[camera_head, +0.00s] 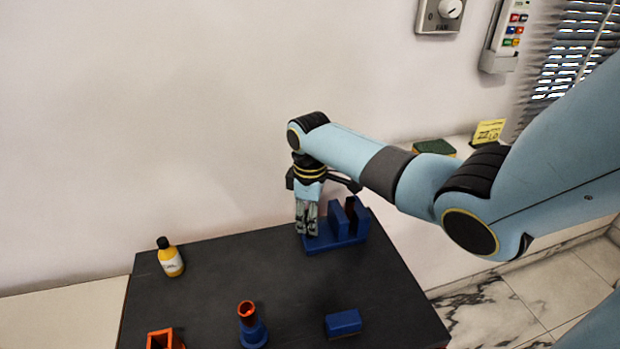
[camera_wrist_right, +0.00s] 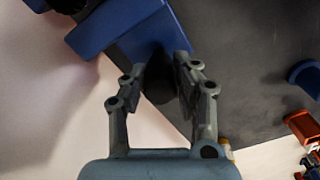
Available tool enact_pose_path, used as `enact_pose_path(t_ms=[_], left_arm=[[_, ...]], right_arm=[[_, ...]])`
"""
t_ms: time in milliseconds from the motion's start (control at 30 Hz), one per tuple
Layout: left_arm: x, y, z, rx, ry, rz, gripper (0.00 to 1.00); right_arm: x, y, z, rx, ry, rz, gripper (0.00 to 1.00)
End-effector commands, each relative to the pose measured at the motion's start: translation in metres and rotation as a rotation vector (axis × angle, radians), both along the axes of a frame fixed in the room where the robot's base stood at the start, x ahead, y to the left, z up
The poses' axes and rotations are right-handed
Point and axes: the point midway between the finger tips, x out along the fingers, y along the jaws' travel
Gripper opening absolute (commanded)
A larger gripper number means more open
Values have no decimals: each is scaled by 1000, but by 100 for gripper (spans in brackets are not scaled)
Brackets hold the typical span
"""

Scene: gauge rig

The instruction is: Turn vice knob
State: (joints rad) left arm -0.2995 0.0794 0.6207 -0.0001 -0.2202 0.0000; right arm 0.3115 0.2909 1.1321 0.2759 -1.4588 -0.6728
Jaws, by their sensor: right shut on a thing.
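The blue vice (camera_head: 348,222) stands at the back right of the dark table, with its two upright jaws showing. It also shows at the top of the right wrist view (camera_wrist_right: 140,38). My right gripper (camera_head: 307,228) points down at the left end of the vice. In the right wrist view its fingers (camera_wrist_right: 160,72) are on either side of the dark vice knob (camera_wrist_right: 158,84) and shut on it. The fingers hide the knob in the head view. My left gripper is not in view.
On the dark table (camera_head: 215,295) stand a yellow bottle (camera_head: 171,259), a blue stand with an orange tube (camera_head: 250,328), an orange square holder (camera_head: 163,340) and a blue block (camera_head: 343,323). A wall lies behind. The table's middle is clear.

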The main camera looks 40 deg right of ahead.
Motion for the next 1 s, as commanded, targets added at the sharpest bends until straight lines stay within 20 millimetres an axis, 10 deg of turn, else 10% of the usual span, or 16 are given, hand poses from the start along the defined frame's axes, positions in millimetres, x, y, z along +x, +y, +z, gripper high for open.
enact_pose_path(t_ms=[733, 767, 1000], left_arm=[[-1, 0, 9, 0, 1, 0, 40], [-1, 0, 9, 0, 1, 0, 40], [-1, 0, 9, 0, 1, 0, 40]], right_arm=[[0, 0, 0, 0, 0, -88, 0], [0, 0, 0, 0, 0, -88, 31], [0, 0, 0, 0, 0, -87, 52]])
